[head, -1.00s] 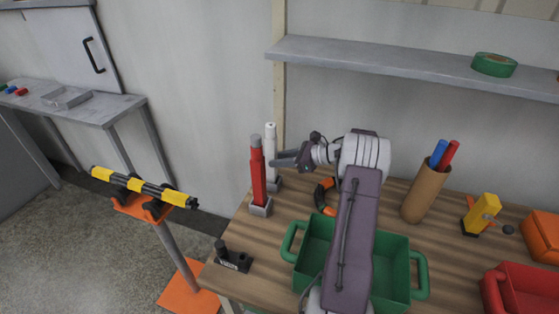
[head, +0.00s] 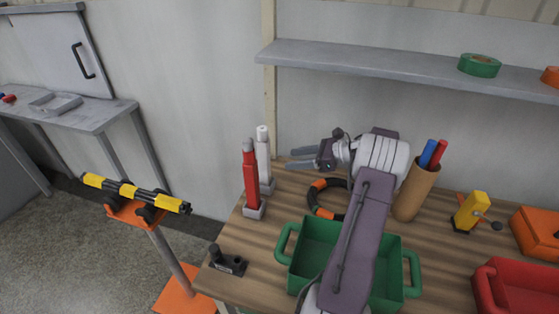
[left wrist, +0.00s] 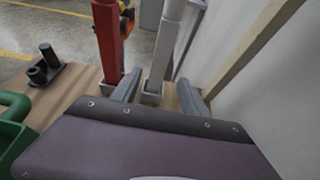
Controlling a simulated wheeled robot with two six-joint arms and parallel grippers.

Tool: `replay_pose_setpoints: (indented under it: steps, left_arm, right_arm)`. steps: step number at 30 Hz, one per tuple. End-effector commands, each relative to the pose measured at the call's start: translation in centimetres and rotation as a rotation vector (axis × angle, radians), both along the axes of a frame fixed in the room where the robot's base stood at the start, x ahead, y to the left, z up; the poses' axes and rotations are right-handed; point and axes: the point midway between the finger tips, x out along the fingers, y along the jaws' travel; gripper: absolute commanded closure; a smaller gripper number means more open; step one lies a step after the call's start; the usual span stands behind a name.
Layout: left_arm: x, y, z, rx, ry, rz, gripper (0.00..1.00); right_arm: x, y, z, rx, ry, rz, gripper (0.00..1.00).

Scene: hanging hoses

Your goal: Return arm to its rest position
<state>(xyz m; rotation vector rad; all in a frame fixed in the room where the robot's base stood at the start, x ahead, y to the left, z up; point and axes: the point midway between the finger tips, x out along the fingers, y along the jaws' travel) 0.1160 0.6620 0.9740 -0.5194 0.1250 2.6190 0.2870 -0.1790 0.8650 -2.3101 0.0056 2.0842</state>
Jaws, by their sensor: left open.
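My left gripper (head: 299,159) is open and empty above the back of the wooden workbench, its fingers pointing left. It is to the right of a white upright cylinder (head: 263,150) and a red upright cylinder (head: 250,178), each in a grey square base, and apart from them in the head view. In the left wrist view my left gripper's fingers (left wrist: 158,98) frame the foot of the white cylinder (left wrist: 166,40), with the red cylinder (left wrist: 108,40) to the left. My left arm reaches over a green bin. My right gripper is out of view.
The green bin (head: 283,244) stands under my arm. An orange-black ring (head: 319,203) lies behind it. A cardboard tube (head: 414,190) with red and blue rods is right of my arm. A grey shelf (head: 370,60) hangs above. A red bin (head: 487,290) is at lower right.

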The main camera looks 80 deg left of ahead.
Motion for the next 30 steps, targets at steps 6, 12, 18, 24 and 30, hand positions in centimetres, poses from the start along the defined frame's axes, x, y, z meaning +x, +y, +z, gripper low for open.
replay_pose_setpoints:
  steps: [6, 12, 18, 24, 30]
  left_arm:
    - [2.4, -1.2, 1.1, 0.0, 0.0, 0.0, 0.48]
    - [2.6, -1.4, 1.2, -0.002, 0.0, 0.001, 0.48]
    - [2.5, -1.3, 1.2, 0.0, 0.0, 0.001, 0.48]
    - [2.5, -1.3, 1.2, 0.0, 0.0, 0.001, 0.48]
    - [2.5, -1.3, 1.2, 0.0, 0.0, 0.001, 0.48]
  right_arm:
    - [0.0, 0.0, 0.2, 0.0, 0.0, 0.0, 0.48]
    - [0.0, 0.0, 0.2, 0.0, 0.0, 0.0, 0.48]
    - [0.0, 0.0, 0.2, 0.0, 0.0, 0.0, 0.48]
    - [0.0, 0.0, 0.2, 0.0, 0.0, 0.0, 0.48]
    - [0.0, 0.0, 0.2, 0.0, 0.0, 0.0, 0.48]
